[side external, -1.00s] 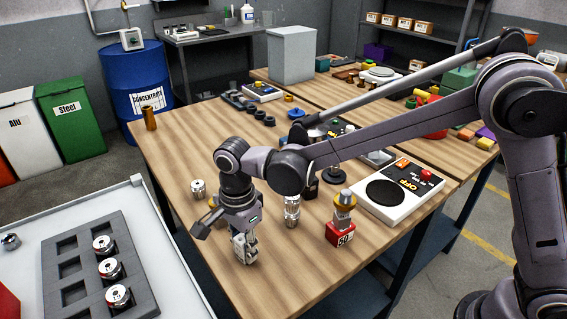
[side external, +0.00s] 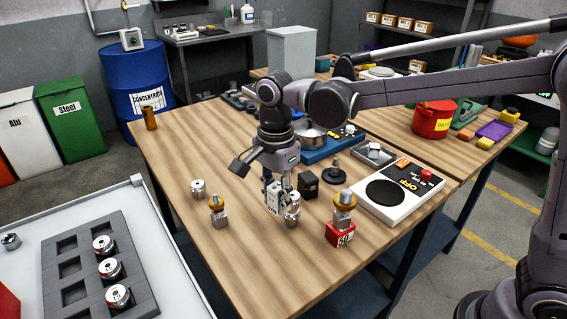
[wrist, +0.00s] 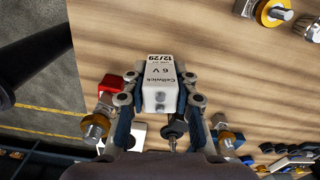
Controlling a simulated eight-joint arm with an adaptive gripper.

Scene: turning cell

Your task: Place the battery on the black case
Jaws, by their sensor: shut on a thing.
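The battery is a white block printed "Cellwick 6 V 12/29" (wrist: 160,70). It is pinched between both fingers of my gripper (wrist: 160,95). In the side view my gripper (side external: 281,200) hangs low over the table, and the battery (side external: 272,198) shows as a pale block at its fingers. A small black box (side external: 307,186), which looks like the black case, stands on the table just right of and behind the gripper. I cannot make out this box in the wrist view. Whether the battery touches anything below is unclear.
A brass-ringed part stands on a red block (side external: 341,235) to the right, and another brass-ringed part (side external: 218,212) to the left.

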